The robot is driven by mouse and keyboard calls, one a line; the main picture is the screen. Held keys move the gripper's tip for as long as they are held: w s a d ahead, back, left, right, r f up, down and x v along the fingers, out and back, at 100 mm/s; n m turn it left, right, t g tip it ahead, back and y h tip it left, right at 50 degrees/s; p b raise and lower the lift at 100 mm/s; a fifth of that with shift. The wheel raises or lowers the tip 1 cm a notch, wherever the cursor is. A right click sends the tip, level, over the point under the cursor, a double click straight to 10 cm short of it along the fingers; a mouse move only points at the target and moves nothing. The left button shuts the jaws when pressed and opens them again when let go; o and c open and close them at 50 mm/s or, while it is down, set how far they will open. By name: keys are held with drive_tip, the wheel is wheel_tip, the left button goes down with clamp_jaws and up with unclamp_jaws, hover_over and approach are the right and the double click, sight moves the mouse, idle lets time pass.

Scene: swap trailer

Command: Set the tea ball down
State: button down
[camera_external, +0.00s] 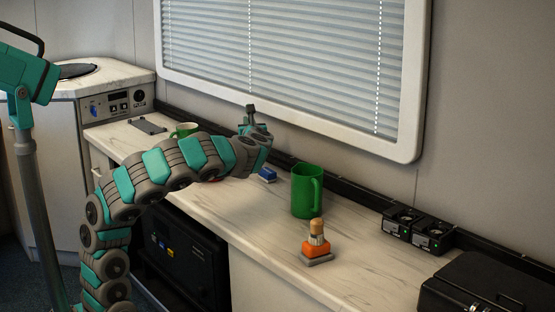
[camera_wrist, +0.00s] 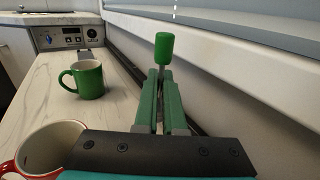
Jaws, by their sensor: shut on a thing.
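My gripper (camera_wrist: 158,100) is shut on the tea ball (camera_wrist: 163,48), whose green cylindrical end stands up beyond the fingertips on a thin stem. The rest of it is hidden between the fingers. In the external view my gripper (camera_external: 251,117) is raised above the counter, near the back wall below the blind. The tea ball cannot be made out clearly there. In the wrist view the tea ball is to the right of a green mug (camera_wrist: 88,80) and apart from it.
The marble-patterned counter (camera_external: 255,216) carries a tall green mug (camera_external: 304,194), an orange wooden-knobbed item (camera_external: 316,250), a small blue item (camera_external: 267,174) and black boxes (camera_external: 433,237). A red mug (camera_wrist: 24,165) is close at lower left in the wrist view. The front right counter has bare room.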

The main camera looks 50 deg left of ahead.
wheel_tip(320, 180, down, 11)
drive_tip(key=shift+b, duration=0.5)
